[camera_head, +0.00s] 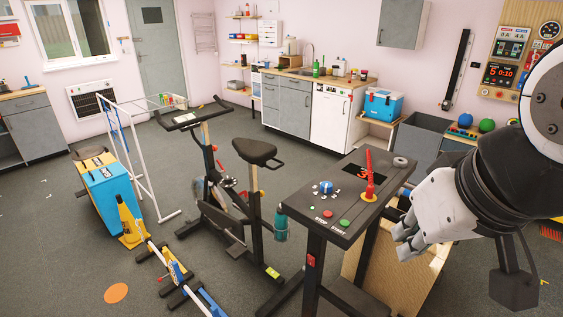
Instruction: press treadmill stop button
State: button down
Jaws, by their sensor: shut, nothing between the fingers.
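A dark treadmill console (305,199) stands on black legs right of the picture's middle. On its near edge are a red button (328,212), by the printed word STOP, and a green button (344,222), by the word START. A red lever (369,178) stands upright from the panel in front of a small dark display with red digits. A blue knob (326,187) is left of the lever. My white gripper (403,235) is shut and empty, to the right of the console and apart from both buttons. The green button is nearer to it than the red one.
An exercise bike (256,152) with a black seat stands left of the console. A wooden box (420,268) is below my gripper. A blue cooler (383,105) and grey cabinets (288,97) line the back wall. The grey floor (60,250) at left is partly clear.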

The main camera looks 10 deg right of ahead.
aim_at(326, 213)
jog(key=i+j+z, duration=0.1)
jog(key=j+z, duration=0.25)
jog(key=j, duration=0.25)
jog(key=j+z, duration=0.3)
jog(key=j, duration=0.35)
jog(key=k+j+z, duration=0.1)
jog(key=j+z, duration=0.25)
jog(key=j, duration=0.25)
